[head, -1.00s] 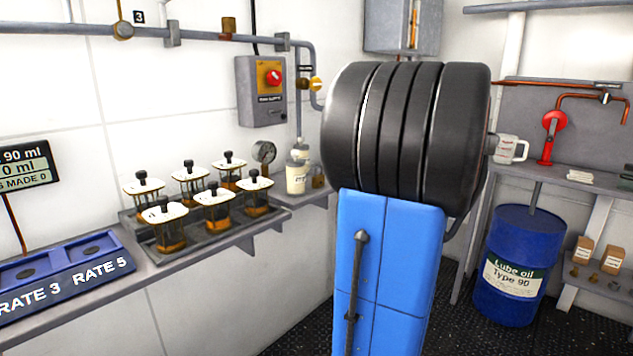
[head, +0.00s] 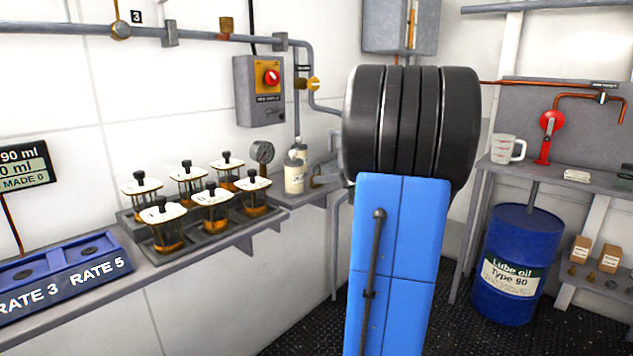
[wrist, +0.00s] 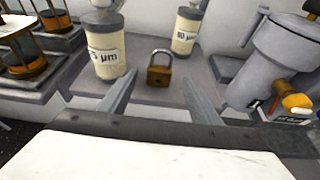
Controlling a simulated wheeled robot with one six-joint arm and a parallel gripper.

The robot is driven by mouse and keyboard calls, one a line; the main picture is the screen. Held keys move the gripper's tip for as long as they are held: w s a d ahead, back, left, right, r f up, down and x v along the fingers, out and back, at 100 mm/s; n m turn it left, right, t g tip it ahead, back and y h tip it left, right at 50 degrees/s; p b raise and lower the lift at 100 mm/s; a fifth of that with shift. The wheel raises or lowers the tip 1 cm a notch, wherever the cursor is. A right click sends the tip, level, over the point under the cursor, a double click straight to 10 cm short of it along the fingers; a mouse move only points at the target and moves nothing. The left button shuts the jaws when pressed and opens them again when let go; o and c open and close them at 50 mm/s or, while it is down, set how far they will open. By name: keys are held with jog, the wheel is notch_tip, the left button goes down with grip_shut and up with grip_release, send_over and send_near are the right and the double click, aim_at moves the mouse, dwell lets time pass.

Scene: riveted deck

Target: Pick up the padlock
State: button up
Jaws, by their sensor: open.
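The padlock (wrist: 159,75) has a brass body and a grey shackle. In the wrist view it stands upright on the grey shelf, between two white labelled cylinders. My gripper (wrist: 160,90) is open and empty, with one finger to each side of the padlock's line and the padlock just beyond the fingertips. The fingers do not appear to touch it. In the head view my gripper (head: 327,180) is partly hidden by my arm, at the right end of the shelf beside the white cylinders. I cannot clearly make out the padlock there.
A white cylinder (wrist: 109,62) stands left of the padlock and another (wrist: 186,30) behind it to the right. A grey canister (wrist: 270,55) is at the right. Several sample jars (head: 212,207) stand in a tray to the left. A blue drum (head: 515,270) stands far right.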

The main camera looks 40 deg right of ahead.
aim_at(321, 188)
jog(key=x, duration=0.4)
jog(key=shift+w, duration=0.15)
jog(key=shift+c, duration=0.6)
jog(key=c, duration=1.2)
jog(key=shift+o, duration=0.2)
